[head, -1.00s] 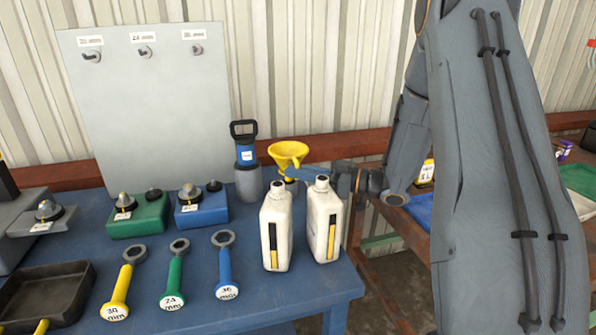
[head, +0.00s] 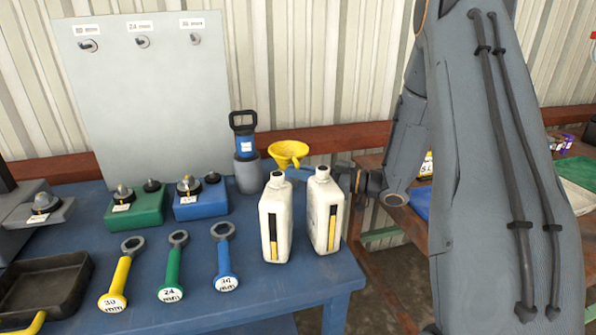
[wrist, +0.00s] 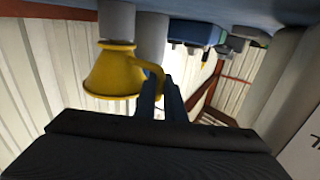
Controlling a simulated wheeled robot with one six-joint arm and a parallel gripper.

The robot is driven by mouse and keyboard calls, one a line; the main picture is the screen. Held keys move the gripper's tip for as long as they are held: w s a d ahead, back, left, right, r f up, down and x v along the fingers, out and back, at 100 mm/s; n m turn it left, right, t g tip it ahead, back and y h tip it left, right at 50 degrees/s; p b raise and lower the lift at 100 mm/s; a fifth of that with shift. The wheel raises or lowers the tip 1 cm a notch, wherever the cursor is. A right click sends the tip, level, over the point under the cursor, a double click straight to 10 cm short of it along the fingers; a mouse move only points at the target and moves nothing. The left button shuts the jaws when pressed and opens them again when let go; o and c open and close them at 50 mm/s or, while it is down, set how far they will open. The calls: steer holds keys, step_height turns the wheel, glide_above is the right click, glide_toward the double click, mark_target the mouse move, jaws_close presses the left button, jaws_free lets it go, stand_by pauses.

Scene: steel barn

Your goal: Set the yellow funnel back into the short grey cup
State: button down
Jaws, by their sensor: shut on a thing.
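The yellow funnel (head: 288,153) is upright behind the white bottles in the head view. It also shows, upside down, in the wrist view (wrist: 112,75). My gripper (wrist: 160,98) is shut on the funnel's side handle. The short grey cup (wrist: 117,20) is directly in line with the funnel's narrow end, which meets its rim in the wrist view. The spout tip is not visible, and I cannot tell whether the funnel rests fully on the cup. In the head view the bottles hide the cup and most of my gripper.
A taller grey cup (head: 247,178) holding a blue-and-black tool stands left of the funnel. Two white bottles (head: 275,222) (head: 325,215) stand close in front. Green (head: 137,208) and blue (head: 200,203) blocks and several wrenches lie to the left on the blue table (head: 270,301).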

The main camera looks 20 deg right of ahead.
steer(key=shift+f, duration=0.4)
steer(key=c, duration=1.8)
jaws_free()
steer(key=shift+o, duration=0.2)
steer(key=b+v, duration=0.2)
steer(key=v, duration=0.6)
steer(key=shift+a+r, duration=0.1)
step_height(320, 180, up, 5)
steer(key=p, duration=0.4)
